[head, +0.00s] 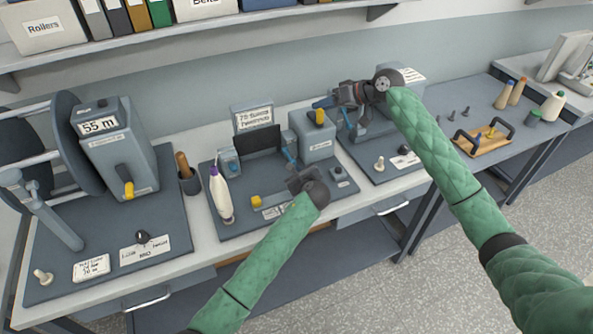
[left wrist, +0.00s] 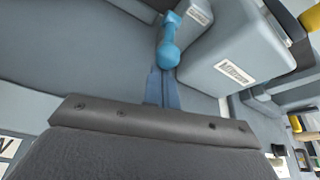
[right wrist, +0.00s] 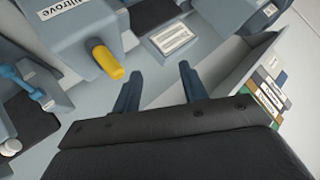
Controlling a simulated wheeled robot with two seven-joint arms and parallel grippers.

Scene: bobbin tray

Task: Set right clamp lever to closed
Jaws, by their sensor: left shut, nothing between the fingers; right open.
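A light-blue clamp lever (head: 287,153) with a rounded knob is at the right side of the middle station, left of the grey box with the yellow knob. The lever (left wrist: 168,50) shows large in the left wrist view, and a blue lever (right wrist: 28,82) also shows at the left of the right wrist view. My left gripper (left wrist: 162,74) is shut and empty; its fingertips are at the lever's knob, and I cannot tell whether they touch. My right gripper (head: 336,110) is open and empty, beside the yellow knob. Its open fingers (right wrist: 157,76) show in the right wrist view.
The grey box (head: 313,145) carries the yellow knob (head: 320,116). A white-and-purple bottle-like piece (head: 221,195) stands at the left of the middle station. A reel unit marked 55 m (head: 112,160) is further left. A wooden tray (head: 483,141) lies at the right. A shelf runs above.

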